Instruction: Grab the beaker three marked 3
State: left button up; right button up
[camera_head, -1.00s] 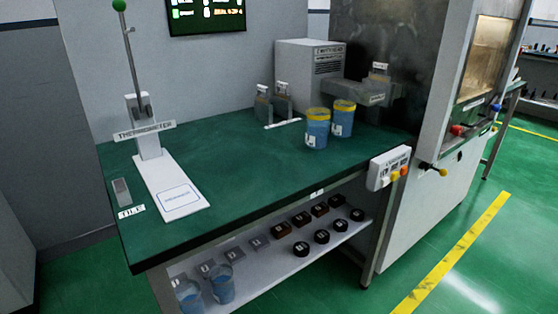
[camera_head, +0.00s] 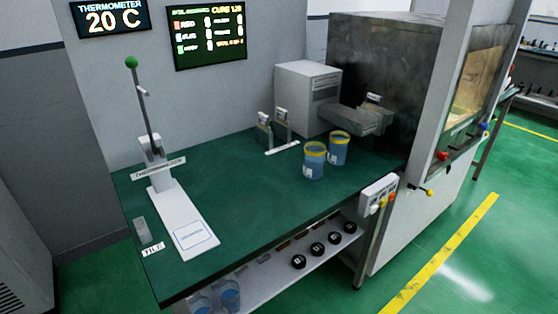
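Two blue beakers with yellow rims stand upright on the green table (camera_head: 235,215): a front one (camera_head: 314,163) and one just behind it to the right (camera_head: 339,149). Each has a small white label, too small to read. Two more blue beakers stand on the lower shelf at the bottom edge, a left one (camera_head: 201,303) and a right one (camera_head: 229,294), partly cut off by the frame and the table edge. I cannot tell which beaker is marked 3. Neither of my grippers is in view.
A control box (camera_head: 379,194) sits at the right front edge. Black round pieces (camera_head: 317,249) line the shelf.

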aim_at(314, 161)
jog(key=i+l+u, duration=0.25)
jog(key=l+u, duration=0.25)
jog(key=l, duration=0.15)
jog(key=i+l+u, duration=0.25)
jog(key=l, duration=0.15)
jog(key=l+u, duration=0.3)
